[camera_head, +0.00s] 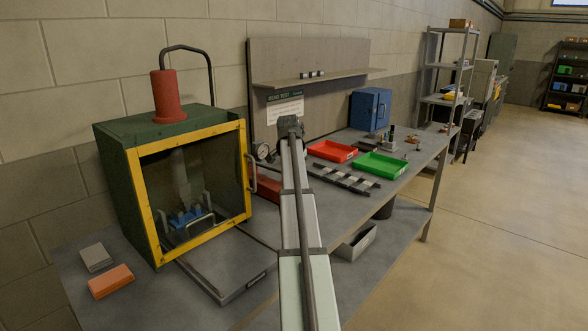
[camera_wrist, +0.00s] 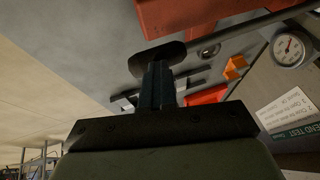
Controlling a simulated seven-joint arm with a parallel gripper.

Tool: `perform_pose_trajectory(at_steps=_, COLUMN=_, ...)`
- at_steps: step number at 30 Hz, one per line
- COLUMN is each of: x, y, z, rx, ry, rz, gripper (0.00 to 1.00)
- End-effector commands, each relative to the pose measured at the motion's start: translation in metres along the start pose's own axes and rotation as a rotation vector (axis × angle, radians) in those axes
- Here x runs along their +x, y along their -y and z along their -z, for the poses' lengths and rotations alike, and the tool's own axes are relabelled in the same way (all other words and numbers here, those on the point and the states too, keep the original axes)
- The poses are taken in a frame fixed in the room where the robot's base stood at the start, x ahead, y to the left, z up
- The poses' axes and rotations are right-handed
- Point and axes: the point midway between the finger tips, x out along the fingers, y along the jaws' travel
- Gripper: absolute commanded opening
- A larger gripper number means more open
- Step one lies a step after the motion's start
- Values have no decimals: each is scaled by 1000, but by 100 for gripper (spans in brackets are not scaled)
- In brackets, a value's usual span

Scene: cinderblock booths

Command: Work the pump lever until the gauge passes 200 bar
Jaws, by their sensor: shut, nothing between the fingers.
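In the wrist view, my gripper (camera_wrist: 158,72) is shut and empty, its dark fingers together. The pump lever (camera_wrist: 225,34) is a thin rod with a black grip (camera_wrist: 150,60) at its end. The fingertips overlap the grip in the picture; I cannot tell whether they touch. The red pump body (camera_wrist: 195,12) is at the top, and it also shows in the head view (camera_head: 264,188). The round white gauge (camera_wrist: 290,47) has a small red needle; its reading is too small to tell. It also shows in the head view (camera_head: 262,151). My arm hides the gripper and lever there.
A green press box with a yellow-framed window (camera_head: 150,200) stands left of the pump. Red (camera_head: 333,151) and green (camera_head: 380,165) trays, dark bars (camera_head: 345,179) and a blue cabinet (camera_head: 370,108) stand to the right. A placard (camera_wrist: 287,110) is near the gauge.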

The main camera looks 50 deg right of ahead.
Motion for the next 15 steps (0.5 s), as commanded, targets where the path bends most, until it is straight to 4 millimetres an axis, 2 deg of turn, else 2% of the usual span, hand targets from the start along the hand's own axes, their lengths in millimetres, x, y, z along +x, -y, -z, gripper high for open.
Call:
perform_pose_trajectory(at_steps=1, x=-1, y=-6, z=-2, rx=1, ry=7, rz=-17, gripper=0)
perform_pose_trajectory(at_steps=5, x=-24, y=2, z=3, rx=1, ry=-1, rz=-7, gripper=0)
perform_pose_trajectory(at_steps=7, x=-37, y=8, z=6, rx=0, ry=-6, rz=0, gripper=0)
perform_pose_trajectory(at_steps=15, x=-91, y=5, z=6, rx=0, ry=-7, rz=4, gripper=0)
